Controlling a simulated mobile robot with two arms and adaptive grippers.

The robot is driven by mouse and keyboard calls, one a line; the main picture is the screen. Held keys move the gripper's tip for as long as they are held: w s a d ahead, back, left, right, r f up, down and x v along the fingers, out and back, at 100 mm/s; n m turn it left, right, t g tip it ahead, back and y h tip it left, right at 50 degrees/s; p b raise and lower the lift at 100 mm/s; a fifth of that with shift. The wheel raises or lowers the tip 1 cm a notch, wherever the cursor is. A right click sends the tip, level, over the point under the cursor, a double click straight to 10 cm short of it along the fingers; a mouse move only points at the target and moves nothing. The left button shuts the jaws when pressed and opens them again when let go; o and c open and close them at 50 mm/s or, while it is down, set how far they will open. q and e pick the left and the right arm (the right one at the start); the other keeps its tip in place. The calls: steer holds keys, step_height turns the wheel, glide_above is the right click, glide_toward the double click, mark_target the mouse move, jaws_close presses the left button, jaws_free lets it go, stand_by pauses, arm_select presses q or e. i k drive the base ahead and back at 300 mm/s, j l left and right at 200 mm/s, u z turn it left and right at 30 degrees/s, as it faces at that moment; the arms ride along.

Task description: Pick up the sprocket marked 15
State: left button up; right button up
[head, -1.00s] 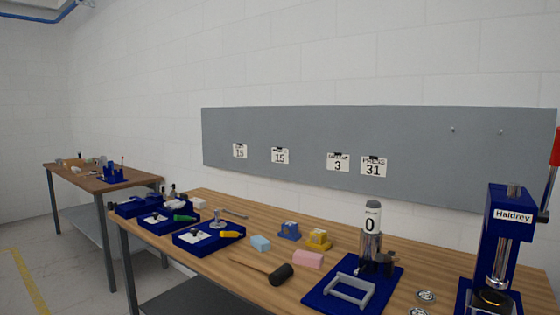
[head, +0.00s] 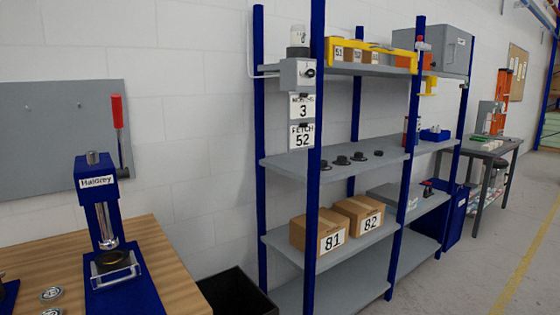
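Several small dark round parts that look like sprockets, one of them here (head: 342,160), stand in a row on the middle shelf of the blue and grey rack. Their markings are too small to read, so I cannot tell which is marked 15. Two silver discs, one of them here (head: 51,293), lie on the wooden bench at the lower left; their markings are also unreadable. Neither of my grippers is in view.
A blue Haldrey press (head: 98,215) stands on the wooden bench (head: 160,265). A black bin (head: 235,292) sits between bench and rack. Boxes 81 (head: 318,237) and 82 (head: 360,215) are on a lower shelf (head: 385,232). Floor at the right is clear.

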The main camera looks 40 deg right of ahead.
mark_target(324, 166)
steer(key=i+l+z, duration=0.1)
steer(key=z, duration=0.25)
steer(key=i+l+z, duration=0.1)
steer(key=z, duration=0.25)
steer(key=i+l+z, duration=0.15)
steer(key=z, duration=0.15)
